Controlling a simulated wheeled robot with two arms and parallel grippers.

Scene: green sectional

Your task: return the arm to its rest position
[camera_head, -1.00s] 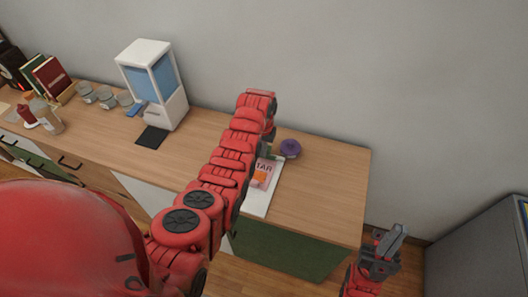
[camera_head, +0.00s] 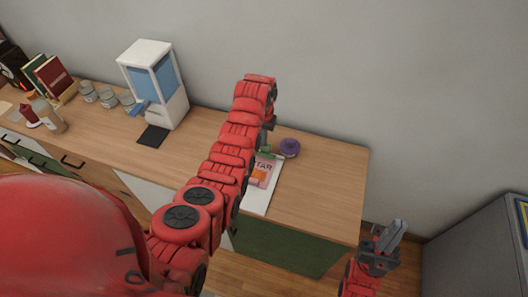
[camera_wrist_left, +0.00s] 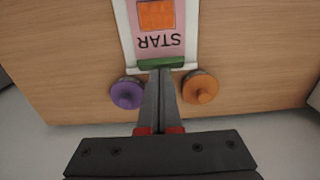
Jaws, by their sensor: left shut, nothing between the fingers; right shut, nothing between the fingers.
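My left arm reaches from the lower left over the counter in the head view. Its gripper is mostly hidden there behind the wrist. In the left wrist view my left gripper (camera_wrist_left: 160,76) is shut and empty, pointing over a white tray (camera_wrist_left: 126,30) that holds a pink card (camera_wrist_left: 158,42) with the word STAR, an orange block (camera_wrist_left: 156,14) and a green bar (camera_wrist_left: 161,63). Whether the fingertips touch anything I cannot tell. My right gripper (camera_head: 397,229) is shut and empty, raised beyond the counter's right end.
A purple lidded round item (camera_head: 289,148) sits right of the tray; an orange one (camera_wrist_left: 201,88) shows in the wrist view. A white-and-blue dispenser (camera_head: 153,80), several grey cups (camera_head: 107,97), bottles and books stand left on the counter (camera_head: 320,190). A grey cabinet (camera_head: 480,250) stands at right.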

